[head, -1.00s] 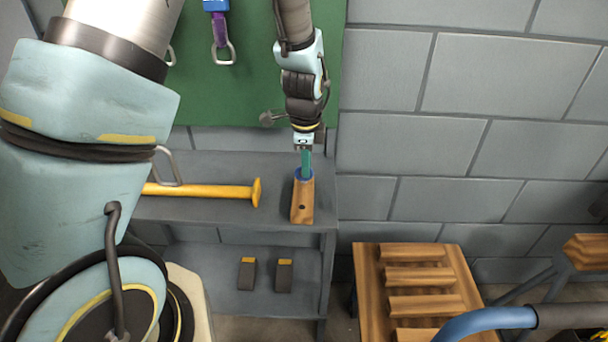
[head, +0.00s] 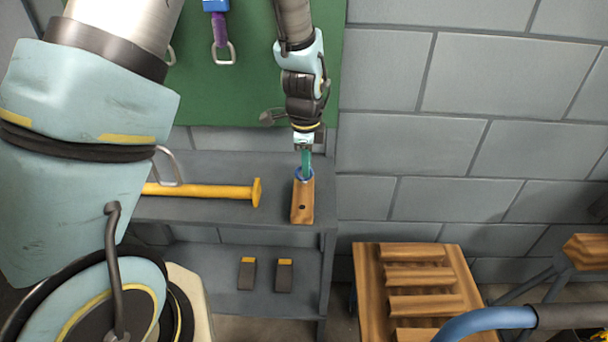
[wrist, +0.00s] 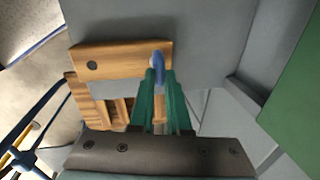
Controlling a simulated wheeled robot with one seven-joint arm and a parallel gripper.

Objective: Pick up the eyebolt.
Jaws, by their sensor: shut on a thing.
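The eyebolt, with a blue ring (head: 298,175), is at the far end of a wooden block (head: 302,205) on the upper shelf. In the wrist view the blue ring (wrist: 158,62) shows between the tips of my teal fingers, over one end of the block (wrist: 115,65). My gripper (head: 305,172) points down and is shut on the eyebolt; it also shows in the wrist view (wrist: 158,78). The eyebolt's shank is hidden. I cannot tell whether it is still seated in the block. A second, empty-looking hole shows in the block.
A yellow hammer (head: 205,191) lies on the same shelf (head: 230,212) to the left. Two dark blocks with yellow ends (head: 247,274) stand on the lower shelf. A green board (head: 262,60) is behind my arm. A slatted wooden stand (head: 375,300) is at the lower right.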

